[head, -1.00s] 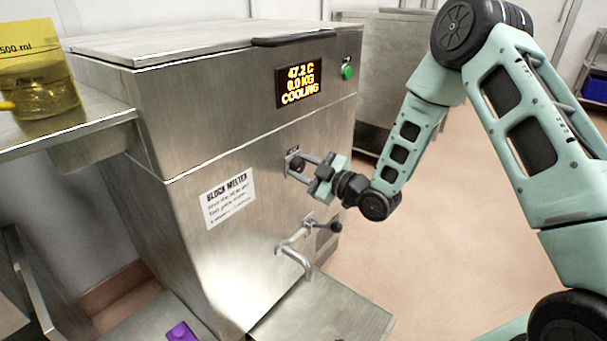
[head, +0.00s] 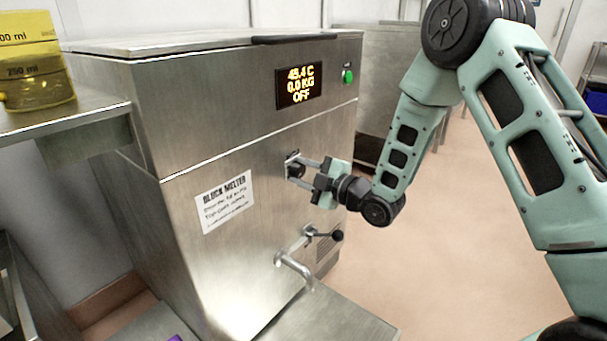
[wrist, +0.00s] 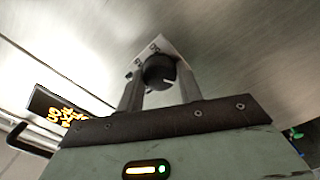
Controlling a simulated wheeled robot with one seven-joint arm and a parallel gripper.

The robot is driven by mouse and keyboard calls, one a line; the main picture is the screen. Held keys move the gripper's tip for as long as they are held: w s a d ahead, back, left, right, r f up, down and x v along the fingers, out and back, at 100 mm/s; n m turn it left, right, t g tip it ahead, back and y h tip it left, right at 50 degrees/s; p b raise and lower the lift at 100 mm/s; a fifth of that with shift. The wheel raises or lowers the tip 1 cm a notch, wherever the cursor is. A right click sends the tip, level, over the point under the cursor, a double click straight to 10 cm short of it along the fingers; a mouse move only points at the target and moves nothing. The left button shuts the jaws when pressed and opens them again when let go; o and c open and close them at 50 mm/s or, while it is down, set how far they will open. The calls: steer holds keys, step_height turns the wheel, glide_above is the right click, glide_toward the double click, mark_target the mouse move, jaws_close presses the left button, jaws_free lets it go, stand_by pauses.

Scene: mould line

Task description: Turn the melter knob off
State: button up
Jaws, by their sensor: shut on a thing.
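The block melter (head: 235,130) is a steel cabinet in the middle of the head view. Its display (head: 298,86) reads 45.4 C, 0.0 KG, OFF. The black melter knob (head: 296,171) is on the front face below the display. My gripper (head: 301,171) is at the knob, with a finger on either side and shut on it. In the wrist view the knob (wrist: 159,72) shows between the two fingers, with a light pointer mark on it.
A spout with a black-handled lever (head: 325,235) is below the knob, over a steel shelf (head: 330,318). A green button (head: 347,76) is right of the display. A yellow jug (head: 38,85) stands on a steel table at the left. Open floor lies to the right.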

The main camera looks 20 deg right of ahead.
steer(key=o, duration=1)
steer(key=p+v, duration=0.3)
steer(key=v, duration=1.4)
steer(key=shift+s+d, duration=0.2)
